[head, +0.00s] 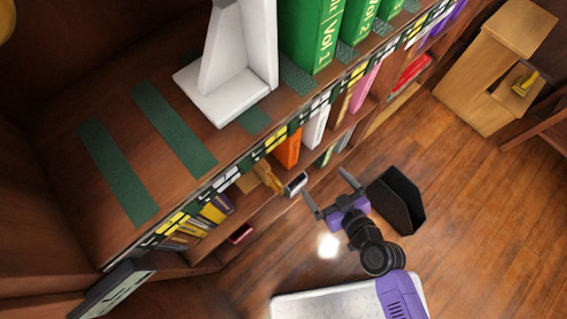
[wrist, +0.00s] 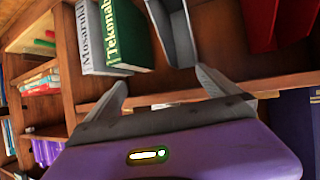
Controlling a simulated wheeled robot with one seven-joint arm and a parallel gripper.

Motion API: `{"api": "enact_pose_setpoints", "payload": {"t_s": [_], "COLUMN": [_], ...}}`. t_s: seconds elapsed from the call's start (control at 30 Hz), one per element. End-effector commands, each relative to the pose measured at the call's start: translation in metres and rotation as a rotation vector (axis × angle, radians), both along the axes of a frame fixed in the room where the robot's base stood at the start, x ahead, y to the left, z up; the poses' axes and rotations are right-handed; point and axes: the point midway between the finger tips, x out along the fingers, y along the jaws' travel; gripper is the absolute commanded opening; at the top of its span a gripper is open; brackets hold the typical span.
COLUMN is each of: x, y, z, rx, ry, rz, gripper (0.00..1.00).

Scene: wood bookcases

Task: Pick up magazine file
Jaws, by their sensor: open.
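A grey, open-sided holder that looks like the magazine file (wrist: 181,38) stands on a shelf in the wrist view, right of a green book. Its top is cut off by the picture edge. A small grey piece at the shelf front in the head view (head: 297,184) seems to be the same thing, mostly hidden by the shelf above. My gripper (head: 331,191) is open and empty, its fingers pointing at the shelf. In the wrist view my gripper (wrist: 160,84) has its fingertips apart, below the holder and short of it. No contact shows.
A green book (wrist: 124,35) and a grey book (wrist: 92,38) stand left of the holder. The bookcase top (head: 98,217) overhangs the lower shelves. A black open container (head: 399,200) is close right of my gripper. Wood floor (head: 470,230) is clear at right.

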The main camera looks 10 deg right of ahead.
Motion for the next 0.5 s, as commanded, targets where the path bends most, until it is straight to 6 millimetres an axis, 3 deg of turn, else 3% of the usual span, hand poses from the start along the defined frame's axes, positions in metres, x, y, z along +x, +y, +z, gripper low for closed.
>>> {"api": "enact_pose_setpoints", "payload": {"t_s": [0.03, 0.2, 0.33, 0.5], "x": [0.024, 0.082, 0.108, 0.123], "y": [0.012, 0.053, 0.076, 0.089], "z": [-0.037, -0.083, -0.094, -0.097], "rx": [0.012, 0.050, 0.073, 0.087], "ry": [-0.007, -0.030, -0.053, -0.068], "rz": [0.036, 0.161, 0.225, 0.261], "gripper": [1.00, 1.00, 1.00, 1.00]}}
